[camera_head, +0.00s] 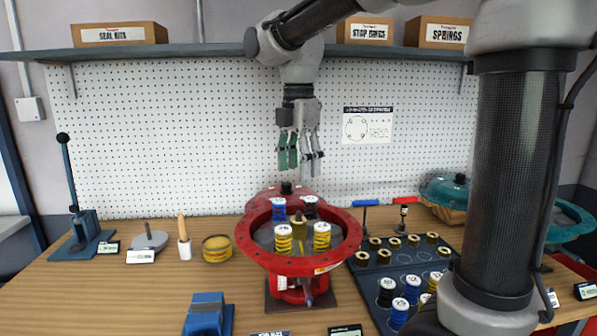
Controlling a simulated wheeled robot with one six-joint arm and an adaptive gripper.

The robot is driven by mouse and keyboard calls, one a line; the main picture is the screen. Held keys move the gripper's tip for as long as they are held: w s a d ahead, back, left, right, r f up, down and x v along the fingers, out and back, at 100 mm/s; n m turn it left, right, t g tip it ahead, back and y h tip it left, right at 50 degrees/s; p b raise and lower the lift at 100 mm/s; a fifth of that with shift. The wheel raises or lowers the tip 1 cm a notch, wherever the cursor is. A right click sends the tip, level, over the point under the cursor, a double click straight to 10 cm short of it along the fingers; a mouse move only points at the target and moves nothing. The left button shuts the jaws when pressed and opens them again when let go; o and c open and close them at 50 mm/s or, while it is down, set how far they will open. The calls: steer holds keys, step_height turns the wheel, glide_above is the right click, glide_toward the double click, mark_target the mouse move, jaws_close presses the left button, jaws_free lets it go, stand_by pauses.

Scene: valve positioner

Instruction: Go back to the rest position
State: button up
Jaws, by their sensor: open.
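My gripper (300,155) hangs pointing down in front of the pegboard, above the red valve actuator. Its fingers are apart and nothing is between them. The red round actuator housing (299,258) stands on a dark base plate on the bench. Blue and yellow numbered springs stand inside it, among them a yellow spring (322,236) at the right and another yellow spring (284,238) at the left. A red cover (268,196) shows behind the housing, partly hidden by it. My gripper touches none of these.
A dark tray (375,290) to the right holds brass-coloured parts and numbered springs. A shelf (200,50) with labelled boxes runs behind my arm. A lever press (75,215), a yellow tin (216,247) and a blue block (207,315) stand left. A teal housing (570,222) is far right.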

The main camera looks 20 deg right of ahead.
stand_by(0.3)
steer(key=s+d+f+m+t, duration=0.2)
steer(key=s+d+f+m, duration=0.1)
steer(key=s+d+m, duration=0.4)
steer(key=s+d+f+m+t, duration=0.2)
steer(key=s+d+m, duration=0.6)
steer(key=s+m, duration=0.4)
steer(key=f+m, duration=0.1)
steer(key=m, duration=0.2)
